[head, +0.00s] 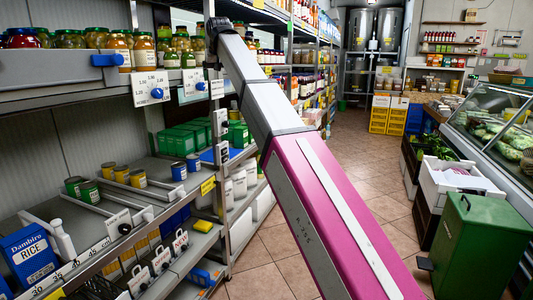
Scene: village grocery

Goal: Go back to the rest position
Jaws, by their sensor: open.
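My arm, pink and grey, reaches from the bottom of the head view up and left to the shelving. My gripper (212,42) is the small dark part at its far end, in front of the upper shelf by the jars. It is open, and I see nothing held in it. Its fingers are small and hard to make out. The shelf unit (60,97) on the left carries jars (143,50) above, and cans (137,178) and a blue rice box (30,252) lower down.
The tiled aisle (352,165) is clear toward the back. A green bin (480,245) and white crates (455,188) stand on the right, by a glass display counter (490,115). Yellow crates (388,115) and steel tanks (360,30) are at the back.

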